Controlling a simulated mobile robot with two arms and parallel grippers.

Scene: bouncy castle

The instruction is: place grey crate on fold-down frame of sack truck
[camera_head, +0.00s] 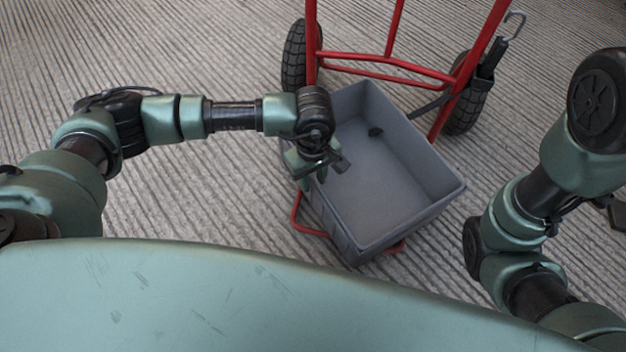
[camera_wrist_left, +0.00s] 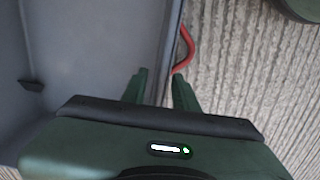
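The grey crate (camera_head: 385,190) is an open, empty-looking tray with a dark spot on its inner wall. It stands upright over the red fold-down frame (camera_head: 308,230) of the red sack truck (camera_head: 385,70). Parts of the frame show below the crate's near side; most of it is hidden, so full contact cannot be seen. My left gripper (camera_head: 322,170) is at the crate's left wall. In the left wrist view my left gripper (camera_wrist_left: 160,88) has one finger inside and one outside the crate wall (camera_wrist_left: 170,45), with gaps beside it. My right gripper is outside the view.
The sack truck's black wheels (camera_head: 294,55) stand behind the crate, the right one (camera_head: 468,95) beside a strap and hook (camera_head: 515,22). The ribbed grey floor (camera_head: 210,190) is clear to the left. My right arm stands at the right.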

